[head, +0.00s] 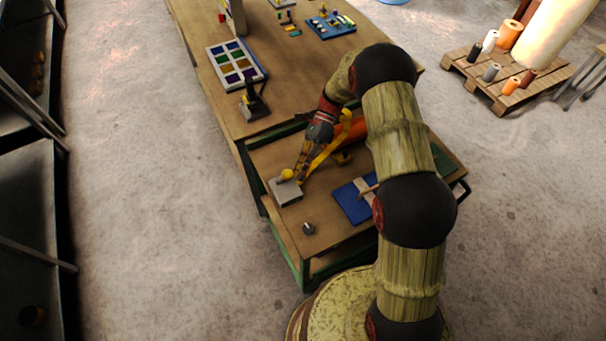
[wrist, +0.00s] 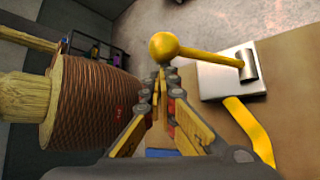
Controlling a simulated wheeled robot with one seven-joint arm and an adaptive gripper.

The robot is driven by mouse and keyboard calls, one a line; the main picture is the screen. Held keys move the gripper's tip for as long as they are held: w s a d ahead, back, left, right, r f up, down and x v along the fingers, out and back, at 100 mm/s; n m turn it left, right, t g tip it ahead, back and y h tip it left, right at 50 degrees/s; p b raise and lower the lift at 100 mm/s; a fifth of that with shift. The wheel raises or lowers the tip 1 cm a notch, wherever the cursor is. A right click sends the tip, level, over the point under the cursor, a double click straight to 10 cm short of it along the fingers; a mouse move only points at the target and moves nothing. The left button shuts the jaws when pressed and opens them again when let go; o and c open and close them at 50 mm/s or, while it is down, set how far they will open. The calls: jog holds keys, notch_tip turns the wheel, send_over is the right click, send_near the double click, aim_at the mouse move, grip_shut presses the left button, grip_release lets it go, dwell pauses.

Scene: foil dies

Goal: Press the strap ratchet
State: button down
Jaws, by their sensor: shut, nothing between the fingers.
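The strap ratchet (head: 287,193) is a grey plate on the near-left part of the cart's lower top. It has a lever with a yellow ball knob (head: 286,174) and a yellow strap (head: 327,150). In the wrist view the lever (wrist: 208,55) runs left from a metal barrel on the plate (wrist: 218,85), and its knob (wrist: 164,47) lies just beyond my fingertips. My gripper (head: 299,174) is shut and empty, pointing down close to the knob; it also shows in the wrist view (wrist: 160,82). I cannot tell whether the fingertips touch the knob.
A copper-coloured wound roll (wrist: 95,103) on a wooden bar stands close left of my fingers. A blue mat (head: 350,207) and a small dark knob (head: 308,228) lie nearby. A black lever press (head: 254,103) and a tray of coloured squares (head: 235,65) stand farther back.

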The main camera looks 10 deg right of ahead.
jog(key=shift+w+r, duration=0.1)
jog(key=shift+w, duration=0.05)
dwell(0.3)
jog(key=v, duration=1.1)
jog(key=shift+w+d+r, duration=0.2)
jog(key=shift+w+d, duration=0.05)
